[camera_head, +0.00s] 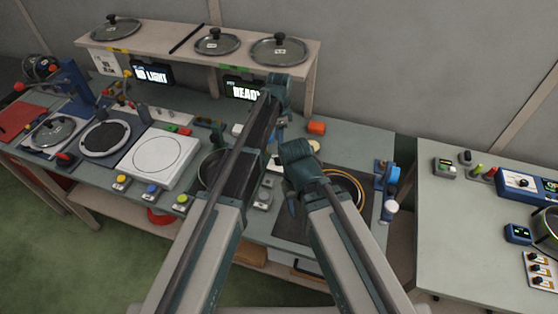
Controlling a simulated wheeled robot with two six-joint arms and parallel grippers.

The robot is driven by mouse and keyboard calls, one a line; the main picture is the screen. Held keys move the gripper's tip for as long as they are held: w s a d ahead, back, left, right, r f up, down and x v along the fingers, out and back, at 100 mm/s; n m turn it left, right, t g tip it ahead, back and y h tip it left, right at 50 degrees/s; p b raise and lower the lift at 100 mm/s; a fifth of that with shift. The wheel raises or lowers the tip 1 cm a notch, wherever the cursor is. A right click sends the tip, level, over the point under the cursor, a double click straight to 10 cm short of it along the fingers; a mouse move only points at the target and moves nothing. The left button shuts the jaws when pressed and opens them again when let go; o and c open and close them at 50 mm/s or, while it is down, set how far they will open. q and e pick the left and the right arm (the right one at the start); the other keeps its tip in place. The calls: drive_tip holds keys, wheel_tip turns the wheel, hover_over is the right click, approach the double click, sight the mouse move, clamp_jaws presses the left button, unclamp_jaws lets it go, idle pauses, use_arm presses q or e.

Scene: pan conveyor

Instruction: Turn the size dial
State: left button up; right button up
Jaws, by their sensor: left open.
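My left gripper (279,122) is at the end of the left arm, over the back of the long bench and in front of the lit displays. It is open, and I see nothing between its fingers. My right gripper (292,203) hangs over the bench near a dark plate; its finger gap is unclear. I cannot tell for sure which control is the size dial. A blue box with a black dial (519,182) stands on the right table, apart from both grippers. A pale panel with several black knobs (540,271) lies nearer on that table.
A white square plate unit (158,158) and coloured buttons are left of my arms. A gap separates the bench from the right table (465,235), whose middle is clear.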

sight(279, 157)
use_arm(q)
wheel_tip(279, 157, down, 9)
drive_tip(key=b, duration=0.8)
drive_tip(key=shift+f, duration=0.1)
use_arm(e)
wheel_tip(279, 157, down, 9)
drive_tip(key=shift+f, duration=0.1)
use_arm(q)
clamp_jaws()
